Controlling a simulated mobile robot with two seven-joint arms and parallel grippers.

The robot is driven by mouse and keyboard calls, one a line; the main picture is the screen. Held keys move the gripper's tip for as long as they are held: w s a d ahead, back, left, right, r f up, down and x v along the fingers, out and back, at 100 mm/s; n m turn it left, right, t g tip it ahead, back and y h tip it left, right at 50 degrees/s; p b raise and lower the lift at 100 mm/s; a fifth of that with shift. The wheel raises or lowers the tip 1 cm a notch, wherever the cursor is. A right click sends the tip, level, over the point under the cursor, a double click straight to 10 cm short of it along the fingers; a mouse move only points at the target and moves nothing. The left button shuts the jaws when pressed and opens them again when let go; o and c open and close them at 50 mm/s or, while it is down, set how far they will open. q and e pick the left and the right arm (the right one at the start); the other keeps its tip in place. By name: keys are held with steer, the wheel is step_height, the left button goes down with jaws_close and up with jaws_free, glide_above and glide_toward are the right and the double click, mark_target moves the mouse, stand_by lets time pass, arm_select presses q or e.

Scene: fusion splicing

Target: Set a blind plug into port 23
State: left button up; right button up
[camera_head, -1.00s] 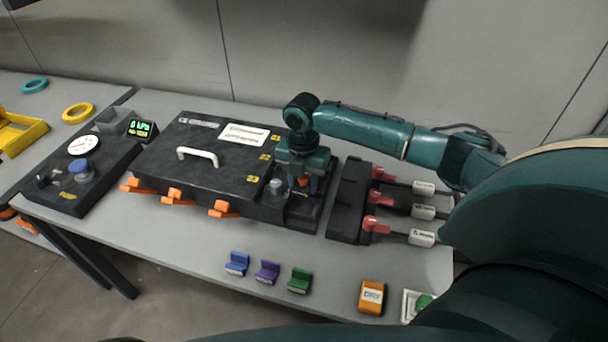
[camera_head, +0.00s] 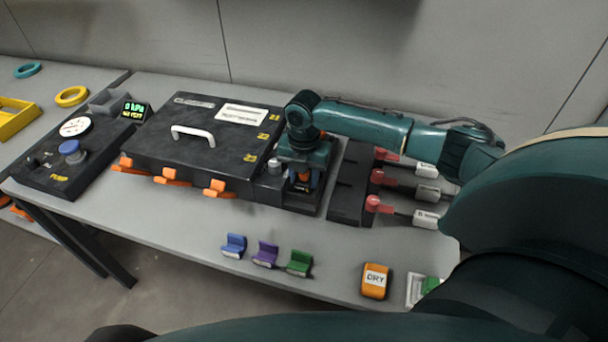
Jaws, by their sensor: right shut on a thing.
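My right gripper (camera_head: 303,186) points down over the dark block at the right end of the black box (camera_head: 165,155). It is shut on a small orange piece (camera_head: 304,176), perhaps the blind plug; its lower end is hard to make out. Yellow number labels run down the box's right edge; the nearest one (camera_head: 250,157) seems to read 23. The ports themselves cannot be made out, and I cannot tell whether the orange piece touches anything. My left gripper is not in view.
A silver knob (camera_head: 274,166) stands just left of my right gripper. Red-ended connectors with white tags (camera_head: 426,219) lie to the right. Blue (camera_head: 234,245), purple (camera_head: 265,254) and green (camera_head: 299,262) holders and an orange DRY box (camera_head: 375,281) stand along the front. A pump panel (camera_head: 50,165) is at left.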

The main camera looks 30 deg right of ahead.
steer(key=shift+f, duration=0.25)
stand_by(0.4)
steer(key=o, duration=1.1)
steer(key=shift+s+r, duration=0.1)
steer(key=shift+a, duration=0.1)
steer(key=shift+r, duration=0.1)
steer(key=shift+w+r, duration=0.2)
steer(key=shift+r, duration=0.05)
steer(key=r, duration=1.2)
steer(key=shift+s+d+r, duration=0.25)
steer(key=shift+s+f, duration=0.1)
